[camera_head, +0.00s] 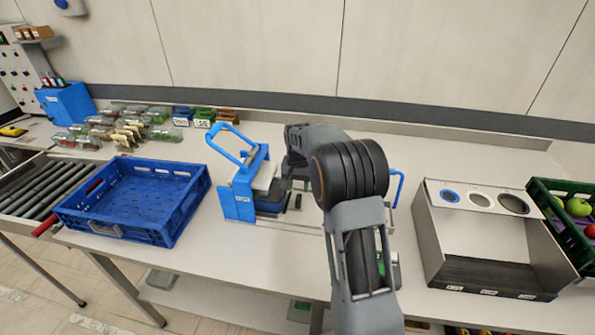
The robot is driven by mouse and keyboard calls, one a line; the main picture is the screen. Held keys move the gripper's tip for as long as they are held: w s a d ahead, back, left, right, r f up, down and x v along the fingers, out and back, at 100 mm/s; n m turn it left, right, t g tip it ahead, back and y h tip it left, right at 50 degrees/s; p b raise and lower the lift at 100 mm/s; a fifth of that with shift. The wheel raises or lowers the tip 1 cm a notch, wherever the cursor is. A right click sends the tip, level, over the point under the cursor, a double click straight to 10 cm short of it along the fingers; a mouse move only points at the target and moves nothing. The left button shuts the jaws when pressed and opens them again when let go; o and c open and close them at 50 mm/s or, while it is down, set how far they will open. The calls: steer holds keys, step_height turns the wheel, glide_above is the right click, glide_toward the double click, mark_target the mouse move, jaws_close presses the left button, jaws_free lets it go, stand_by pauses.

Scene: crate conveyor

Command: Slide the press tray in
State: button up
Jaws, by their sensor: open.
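A blue press (237,200) with a raised loop handle (229,146) stands on the table near the middle. A light flat strip (305,219), perhaps part of the press tray, runs right from the press base and passes behind my arm. A blue upright handle (398,187) shows just right of my arm; it may be the tray's handle, but the link between them is hidden. My gripper (295,201) is open, pointing down close to the right side of the press. My arm covers much of the tray area, and I cannot tell whether the gripper touches anything.
A blue crate (190,207) sits left of the press, by a roller conveyor (33,187). Several packed items (125,125) line the back left. A grey box with round holes (433,232) and a green crate of fruit (545,190) stand right. The table's front middle is mostly clear.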

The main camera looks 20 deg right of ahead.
step_height(320, 180, up, 7)
steer(key=shift+r, duration=0.2)
stand_by(0.4)
